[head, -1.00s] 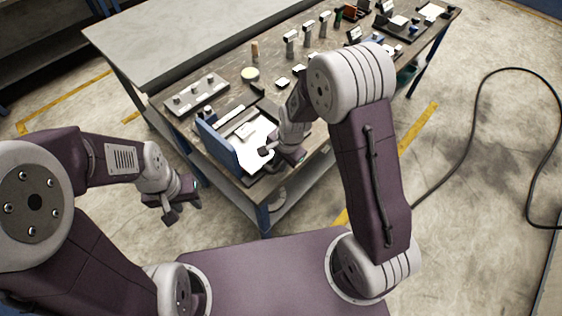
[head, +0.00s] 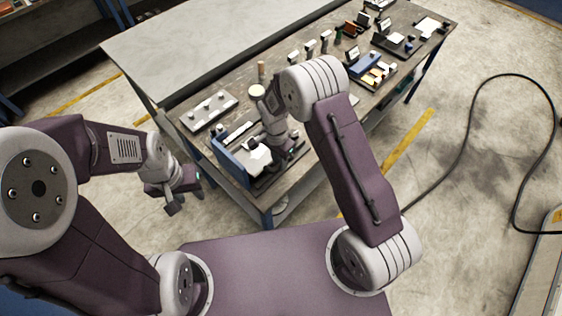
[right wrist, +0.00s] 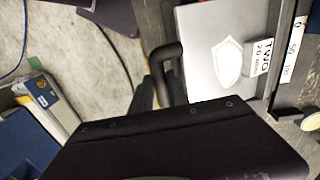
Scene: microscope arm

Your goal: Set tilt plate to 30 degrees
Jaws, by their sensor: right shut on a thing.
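The tilt plate unit stands at the near corner of the workbench, with a blue side panel (head: 232,162) and a pale plate (head: 258,160) beside it. In the right wrist view the pale plate (right wrist: 205,60) carries a shield emblem. My right gripper (head: 266,149) is over the unit and hides much of it. It is shut on a dark bent handle (right wrist: 168,62) beside the plate's edge; the grip itself is partly hidden. The plate's angle cannot be read. My left gripper (head: 182,201) hangs open and empty, left of the bench.
A labelled block (right wrist: 262,58) and a marked strip (right wrist: 292,50) lie beside the plate. A grey tray with knobs (head: 209,110) stands behind the unit. Several small fixtures line the bench toward the right. The floor right of the bench is mostly clear, with a cable.

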